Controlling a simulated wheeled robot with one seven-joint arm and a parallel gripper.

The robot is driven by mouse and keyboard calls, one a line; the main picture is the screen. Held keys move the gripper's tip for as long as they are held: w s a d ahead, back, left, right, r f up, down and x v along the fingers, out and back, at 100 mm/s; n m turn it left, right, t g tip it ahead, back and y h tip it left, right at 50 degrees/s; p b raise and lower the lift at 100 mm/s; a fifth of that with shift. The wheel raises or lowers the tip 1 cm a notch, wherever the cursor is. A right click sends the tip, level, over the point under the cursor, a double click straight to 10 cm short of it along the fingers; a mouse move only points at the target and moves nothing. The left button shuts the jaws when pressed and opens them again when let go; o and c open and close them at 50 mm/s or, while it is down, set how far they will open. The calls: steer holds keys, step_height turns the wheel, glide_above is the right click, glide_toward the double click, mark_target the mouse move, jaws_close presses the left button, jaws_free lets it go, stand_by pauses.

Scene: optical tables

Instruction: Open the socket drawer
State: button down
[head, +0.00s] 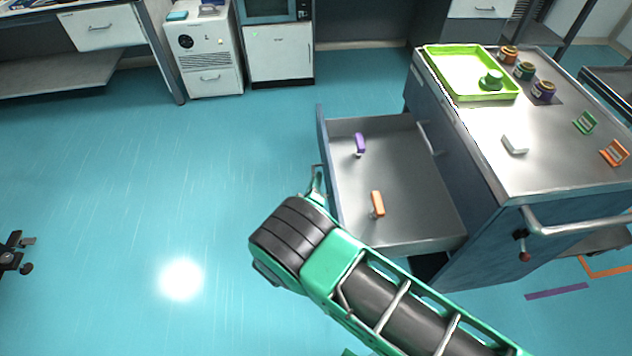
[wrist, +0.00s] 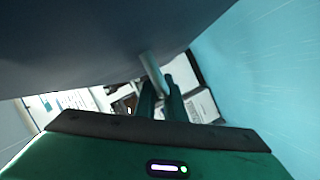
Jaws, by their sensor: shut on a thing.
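The socket drawer (head: 400,165) is pulled well out of the left side of the metal cart (head: 480,150) in the head view. A purple-handled item (head: 360,144) and an orange-handled item (head: 377,203) stand in it. My gripper (head: 317,182) is at the outside of the drawer front, by its handle, partly hidden behind my wrist. In the wrist view, my gripper's fingers (wrist: 160,100) are shut on the grey drawer handle (wrist: 152,70), beneath the dark drawer front (wrist: 100,40).
On the cart top are a green tray (head: 465,75) with a green item, several small jars (head: 525,70), a white block (head: 515,145), and green and orange holders (head: 614,153). A push bar (head: 580,224) juts from the cart's near end. The floor left of the drawer is clear.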

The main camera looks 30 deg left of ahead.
steer(key=shift+d+f, duration=0.1)
steer(key=c, duration=1.8)
jaws_free()
steer(key=shift+c, duration=0.2)
steer(key=v, duration=1)
steer(key=shift+s, duration=0.3)
steer(key=shift+d, duration=0.15)
